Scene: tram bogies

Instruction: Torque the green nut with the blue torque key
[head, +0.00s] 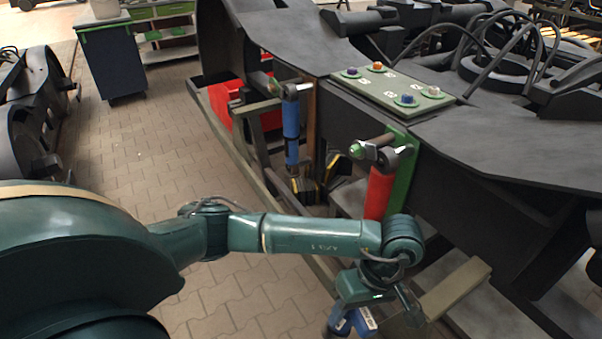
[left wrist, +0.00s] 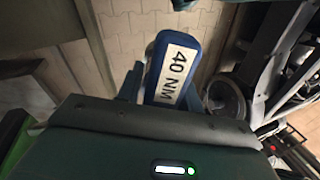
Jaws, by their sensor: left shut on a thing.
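My left gripper (head: 350,322) is low at the bottom edge of the head view, pointing down. A green nut (head: 356,149) shows at the end of a pin, beside the wrench head of a red-handled tool (head: 379,192), above and apart from my left gripper. Another blue-handled tool (head: 291,130) hangs upright further left. My right gripper is not in view.
The dark bogie frame (head: 480,140) fills the right. A green-grey plate (head: 385,90) on it bears several coloured nuts. A red bin (head: 225,100) stands behind the side rail. A beige beam (head: 455,288) sticks out near my gripper.

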